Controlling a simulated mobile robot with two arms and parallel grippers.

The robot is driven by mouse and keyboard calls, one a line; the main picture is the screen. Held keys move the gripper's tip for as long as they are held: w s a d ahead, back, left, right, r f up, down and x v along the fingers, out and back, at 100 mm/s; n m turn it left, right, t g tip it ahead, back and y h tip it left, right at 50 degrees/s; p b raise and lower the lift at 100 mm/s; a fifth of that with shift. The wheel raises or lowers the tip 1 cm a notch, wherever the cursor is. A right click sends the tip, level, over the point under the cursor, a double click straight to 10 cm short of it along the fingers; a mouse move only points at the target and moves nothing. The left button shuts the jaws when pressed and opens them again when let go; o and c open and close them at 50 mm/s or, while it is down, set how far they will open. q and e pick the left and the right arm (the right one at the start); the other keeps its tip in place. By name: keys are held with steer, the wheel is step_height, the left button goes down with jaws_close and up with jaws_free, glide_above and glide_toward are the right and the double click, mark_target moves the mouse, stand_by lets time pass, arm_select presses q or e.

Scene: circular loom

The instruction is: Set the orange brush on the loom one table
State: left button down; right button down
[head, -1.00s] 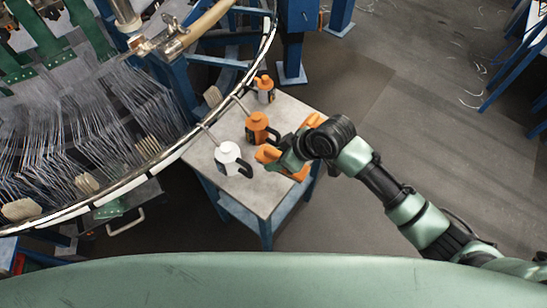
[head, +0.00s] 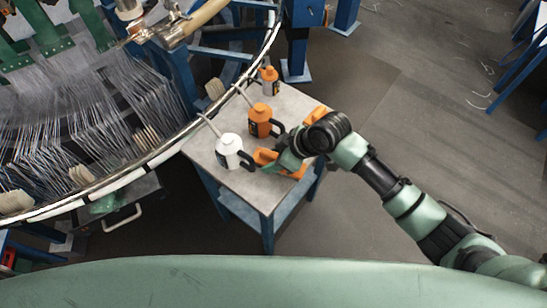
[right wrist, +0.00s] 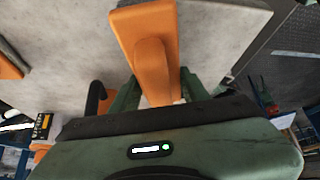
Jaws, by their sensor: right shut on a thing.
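My right gripper (head: 285,163) is shut on the orange brush (head: 265,157), over the front right part of the small grey-topped table (head: 250,197). In the right wrist view the brush (right wrist: 150,50) extends from between the fingers over the table top (right wrist: 75,45). The gripper hides part of the brush in the head view. I cannot tell whether the brush touches the table. My left gripper is not in view.
A white jug (head: 229,150), an orange jug (head: 260,119) and a smaller orange bottle (head: 270,81) stand on the table. Another orange thing (head: 318,114) shows partly behind my right wrist. The round loom's rim (head: 165,157) curves along the table's left side.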

steer(key=shift+f, duration=0.35)
stand_by(0.3)
steer(key=c, duration=0.7)
jaws_free()
steer(key=shift+o, duration=0.2)
steer(key=shift+f, duration=0.1)
steer(key=v, duration=0.8)
steer(key=shift+a, duration=0.1)
